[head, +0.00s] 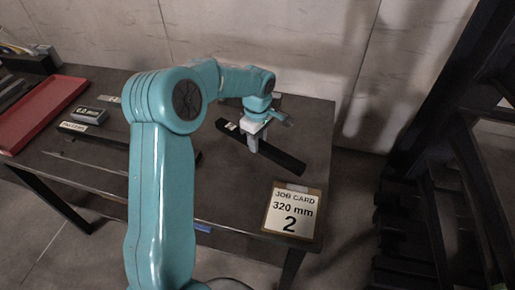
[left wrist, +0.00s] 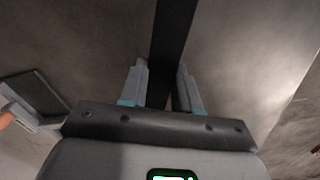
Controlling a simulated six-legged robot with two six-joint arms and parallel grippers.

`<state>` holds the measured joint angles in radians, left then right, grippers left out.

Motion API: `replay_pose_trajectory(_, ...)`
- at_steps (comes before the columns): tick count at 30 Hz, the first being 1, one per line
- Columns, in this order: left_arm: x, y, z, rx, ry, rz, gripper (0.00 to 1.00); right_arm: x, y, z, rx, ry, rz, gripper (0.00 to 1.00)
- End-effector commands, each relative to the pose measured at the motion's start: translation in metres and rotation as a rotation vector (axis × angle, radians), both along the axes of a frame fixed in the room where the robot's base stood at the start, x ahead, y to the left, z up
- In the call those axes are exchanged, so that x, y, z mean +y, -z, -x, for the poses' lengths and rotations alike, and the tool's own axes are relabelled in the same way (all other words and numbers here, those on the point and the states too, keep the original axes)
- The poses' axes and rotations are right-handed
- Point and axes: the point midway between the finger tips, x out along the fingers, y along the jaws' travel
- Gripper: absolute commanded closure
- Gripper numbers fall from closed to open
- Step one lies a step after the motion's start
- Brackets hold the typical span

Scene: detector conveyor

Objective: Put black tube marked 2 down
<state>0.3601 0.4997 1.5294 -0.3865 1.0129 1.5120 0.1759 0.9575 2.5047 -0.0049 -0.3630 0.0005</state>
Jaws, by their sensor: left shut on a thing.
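A long black tube (head: 284,158) lies slantwise over the right part of the dark table (head: 316,122), with a small white label near its left end, too small to read. My left gripper (head: 253,147) comes down on the tube from above and is shut on it near its middle. In the left wrist view the tube (left wrist: 174,35) runs between the two fingers of my left gripper (left wrist: 161,88). I cannot tell whether the tube touches the table or hangs just above it. My right gripper is not in view.
A job card (head: 291,211) reading 320 mm and 2 is at the table's front right corner. A red tray (head: 40,112), a small grey device (head: 90,115) and a labelled black bar (head: 85,133) are at the left. A dark rack (head: 440,160) stands beyond the right edge.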

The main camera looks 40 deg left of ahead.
Motion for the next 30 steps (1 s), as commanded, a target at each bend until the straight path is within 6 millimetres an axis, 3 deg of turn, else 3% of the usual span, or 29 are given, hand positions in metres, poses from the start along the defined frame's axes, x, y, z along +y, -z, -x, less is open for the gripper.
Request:
replay_pose_trajectory(7,0.000,0.035,0.001,0.002,0.001,0.000,1.00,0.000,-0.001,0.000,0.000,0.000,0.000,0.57)
replay_pose_trajectory(19,0.000,0.041,0.000,-0.001,0.001,0.000,1.00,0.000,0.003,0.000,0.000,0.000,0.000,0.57)
replay_pose_trajectory(20,0.000,0.041,0.000,0.001,0.001,0.000,0.62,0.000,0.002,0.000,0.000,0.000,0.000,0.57)
replay_pose_trajectory(21,0.000,0.041,0.000,0.001,0.001,0.000,0.49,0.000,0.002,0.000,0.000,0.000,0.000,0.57)
replay_pose_trajectory(22,0.000,0.041,0.000,0.001,0.001,0.000,0.43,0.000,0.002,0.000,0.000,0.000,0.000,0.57)
replay_pose_trajectory(30,0.000,0.040,0.000,0.001,0.001,0.000,0.43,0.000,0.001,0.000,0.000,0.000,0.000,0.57)
